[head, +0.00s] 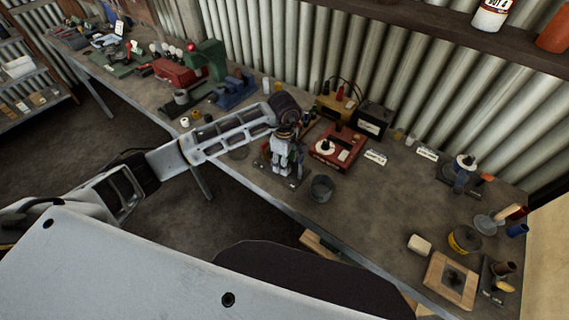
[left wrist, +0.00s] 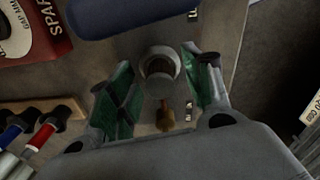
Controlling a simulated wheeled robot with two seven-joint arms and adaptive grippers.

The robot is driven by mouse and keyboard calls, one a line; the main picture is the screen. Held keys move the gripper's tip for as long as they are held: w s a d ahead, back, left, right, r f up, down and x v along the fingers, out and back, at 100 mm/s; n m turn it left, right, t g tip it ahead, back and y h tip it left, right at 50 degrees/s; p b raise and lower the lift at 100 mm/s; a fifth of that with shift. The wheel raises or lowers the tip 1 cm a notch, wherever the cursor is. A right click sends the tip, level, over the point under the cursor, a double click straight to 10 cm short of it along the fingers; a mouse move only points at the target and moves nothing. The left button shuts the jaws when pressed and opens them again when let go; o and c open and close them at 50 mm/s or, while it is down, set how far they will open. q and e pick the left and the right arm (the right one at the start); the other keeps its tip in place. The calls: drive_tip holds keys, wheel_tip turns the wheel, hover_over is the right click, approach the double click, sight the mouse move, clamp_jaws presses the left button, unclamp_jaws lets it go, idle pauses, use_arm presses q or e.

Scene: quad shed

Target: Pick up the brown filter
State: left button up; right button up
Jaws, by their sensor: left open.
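In the left wrist view, a small brown piece with a narrow end, which looks like the brown filter (left wrist: 166,116), lies between the fingers of my left gripper (left wrist: 160,92). The fingers are spread, with green inner faces, and a gap shows on both sides of the brown piece. A grey round part with a dark opening (left wrist: 160,68) is just above it in the picture; I cannot tell whether they touch. In the head view my left gripper (head: 284,158) points down low over the bench and hides the brown piece. My right gripper is not in view.
A red tester box (head: 338,147) stands close right of my left gripper, and a dark grey cup (head: 321,188) stands in front. A rack of coloured-handled tools (left wrist: 40,128) is at the left in the wrist view. The bench (head: 385,205) is clear toward the right middle.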

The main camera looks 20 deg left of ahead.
use_arm(q)
drive_tip(key=c, duration=0.9)
drive_tip(key=shift+r, duration=0.15)
drive_tip(key=shift+c, duration=0.2)
drive_tip(key=shift+r+b, duration=1.1)
drive_tip(key=shift+r, duration=3.8)
